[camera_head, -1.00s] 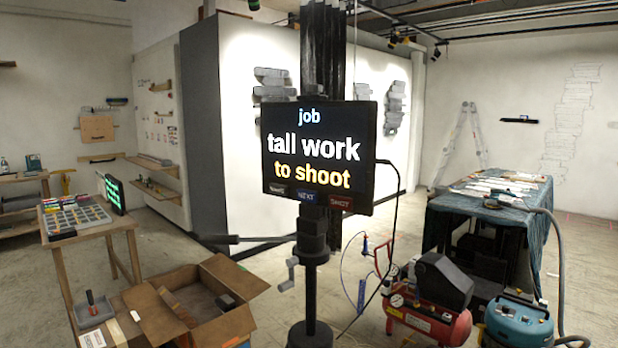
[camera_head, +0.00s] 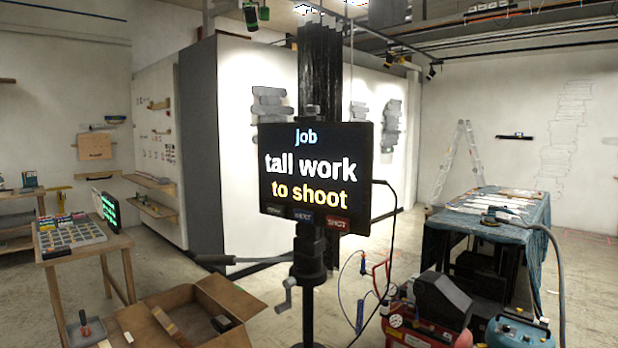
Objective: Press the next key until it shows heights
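A black screen (camera_head: 315,178) on a dark stand faces me in the middle of the head view. It reads "job", "tall work", "to shoot". Along its lower edge are three keys: a dark grey key (camera_head: 273,211) at the left, the blue NEXT key (camera_head: 303,217) in the middle, and the red SHOT key (camera_head: 337,222) at the right. The left key's label is too small to read. Neither of my grippers shows in the view, and nothing touches the keys.
An open cardboard box (camera_head: 190,317) lies on the floor at the front left. A wooden table (camera_head: 86,247) stands at the left. A red compressor (camera_head: 425,330) and a cloth-covered table (camera_head: 490,225) stand at the right. A handle sticks out leftward from the stand.

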